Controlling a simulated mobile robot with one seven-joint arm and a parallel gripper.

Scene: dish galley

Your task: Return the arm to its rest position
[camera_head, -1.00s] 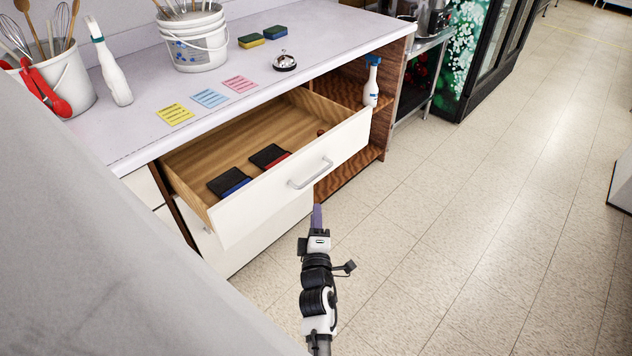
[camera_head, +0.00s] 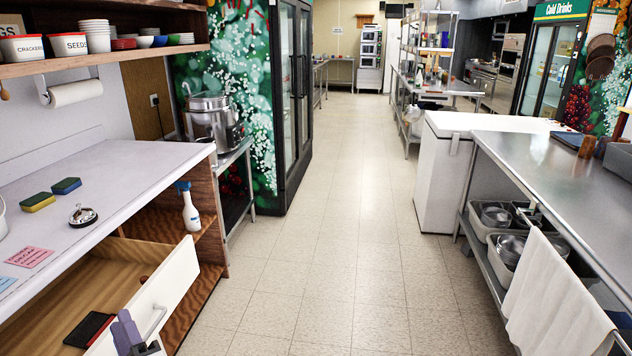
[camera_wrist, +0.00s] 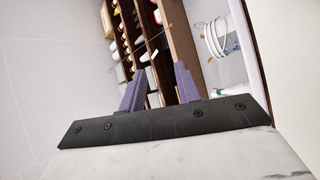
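My gripper (camera_head: 128,335) shows at the bottom left of the head view, in front of the open drawer's front. Only its purple fingers and a little of the grey body are in frame; the rest of my arm is cut off. In the wrist view, the two purple fingers of my gripper (camera_wrist: 159,85) stand apart with nothing between them. The fingers are clear of any object in the wrist view.
The drawer (camera_head: 172,290) is pulled out below the counter (camera_head: 110,190). A dark pad (camera_head: 90,329) lies in it. A spray bottle (camera_head: 190,208) stands on the open shelf. A steel table (camera_head: 560,175) is at right. The tiled aisle (camera_head: 345,220) is clear.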

